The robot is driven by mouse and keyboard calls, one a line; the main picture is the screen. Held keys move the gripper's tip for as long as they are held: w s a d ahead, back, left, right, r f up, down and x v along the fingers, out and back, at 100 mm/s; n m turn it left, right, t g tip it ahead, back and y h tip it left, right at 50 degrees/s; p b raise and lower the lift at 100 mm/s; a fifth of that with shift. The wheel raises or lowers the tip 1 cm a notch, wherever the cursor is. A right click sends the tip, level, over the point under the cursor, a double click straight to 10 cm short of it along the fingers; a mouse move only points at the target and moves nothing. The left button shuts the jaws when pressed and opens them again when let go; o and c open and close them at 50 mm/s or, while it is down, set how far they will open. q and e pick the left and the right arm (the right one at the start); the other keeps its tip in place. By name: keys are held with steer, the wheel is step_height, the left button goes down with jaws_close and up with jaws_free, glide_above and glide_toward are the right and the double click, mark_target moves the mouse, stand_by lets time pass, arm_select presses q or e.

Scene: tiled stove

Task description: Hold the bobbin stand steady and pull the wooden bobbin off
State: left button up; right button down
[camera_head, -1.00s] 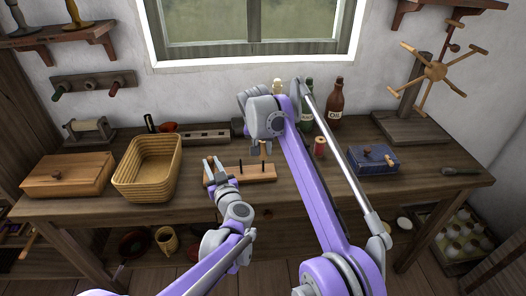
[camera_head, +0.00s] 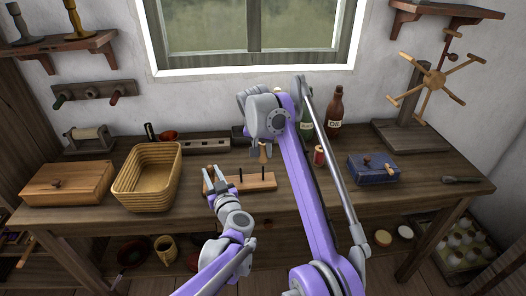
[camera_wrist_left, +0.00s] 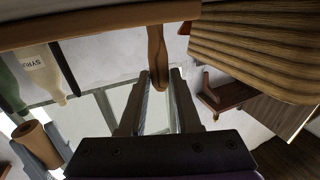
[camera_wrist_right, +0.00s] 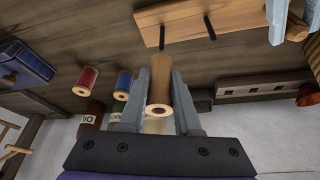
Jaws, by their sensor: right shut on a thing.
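The bobbin stand (camera_head: 245,184) is a wooden bar with dark upright pegs, lying on the workbench; it also shows at the top of the right wrist view (camera_wrist_right: 188,22). My right gripper (camera_head: 263,150) is shut on the wooden bobbin (camera_wrist_right: 160,88). In the head view the bobbin (camera_head: 263,157) is above a peg near the stand's right end; whether it touches the tip is unclear. My left gripper (camera_head: 214,172) is open at the stand's left end. In the left wrist view a brown wooden post (camera_wrist_left: 157,50) reaches between its fingers (camera_wrist_left: 161,75).
A wicker basket (camera_head: 147,181) and a wooden box (camera_head: 68,184) stand left. A red spool (camera_head: 319,156), dark bottles (camera_head: 334,112) and a blue box (camera_head: 373,168) stand right of the stand. The bench front is clear. My right arm crosses the middle.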

arm_select(q)
steer(key=o, duration=0.4)
